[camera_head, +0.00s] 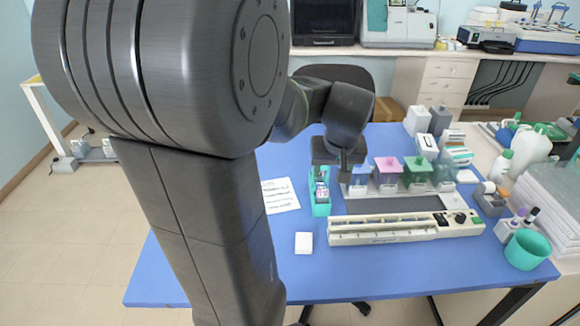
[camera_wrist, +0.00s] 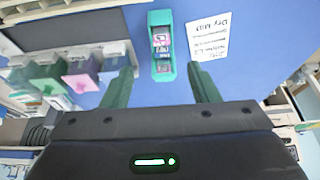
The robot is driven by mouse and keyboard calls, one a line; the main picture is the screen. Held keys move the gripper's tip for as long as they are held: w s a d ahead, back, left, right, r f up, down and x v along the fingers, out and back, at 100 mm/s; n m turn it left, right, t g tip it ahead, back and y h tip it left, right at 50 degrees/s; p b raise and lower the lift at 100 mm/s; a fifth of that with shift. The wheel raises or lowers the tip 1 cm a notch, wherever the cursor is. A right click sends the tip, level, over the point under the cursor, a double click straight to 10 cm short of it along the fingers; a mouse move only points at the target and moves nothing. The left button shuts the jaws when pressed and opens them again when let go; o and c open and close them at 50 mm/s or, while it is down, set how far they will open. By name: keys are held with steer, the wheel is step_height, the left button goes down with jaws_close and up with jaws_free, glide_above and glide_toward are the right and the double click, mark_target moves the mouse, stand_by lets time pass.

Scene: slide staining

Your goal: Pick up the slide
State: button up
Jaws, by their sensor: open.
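Several small slides with printed labels stand in a teal slide rack (camera_head: 328,209) on the blue table, left of the staining jars. The slides (camera_head: 322,188) show pink, white and dark label faces, and I cannot tell one slide's edges clearly. In the wrist view the rack (camera_wrist: 162,75) lies ahead of the gap between my fingers, with the slides (camera_wrist: 162,42) in its slot. My gripper (camera_wrist: 160,70) is open and empty, its two green fingers to either side of the rack. In the head view my dark wrist is just above and right of the rack's far end.
Jars with blue, pink (camera_head: 389,170) and green (camera_head: 417,170) lids stand right of the rack. A long cream staining tray (camera_head: 385,238) lies in front. The table's left front is clear.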

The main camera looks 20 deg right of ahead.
glide_above(323, 191)
steer(key=s, duration=0.3)
step_height(323, 191, down, 8)
steer(key=shift+w+f+p, duration=1)
steer(key=shift+w+f, duration=0.05)
steer(key=shift+f, duration=0.3)
steer(key=shift+w+f, duration=0.25)
steer(key=shift+f, duration=0.45)
jaws_close()
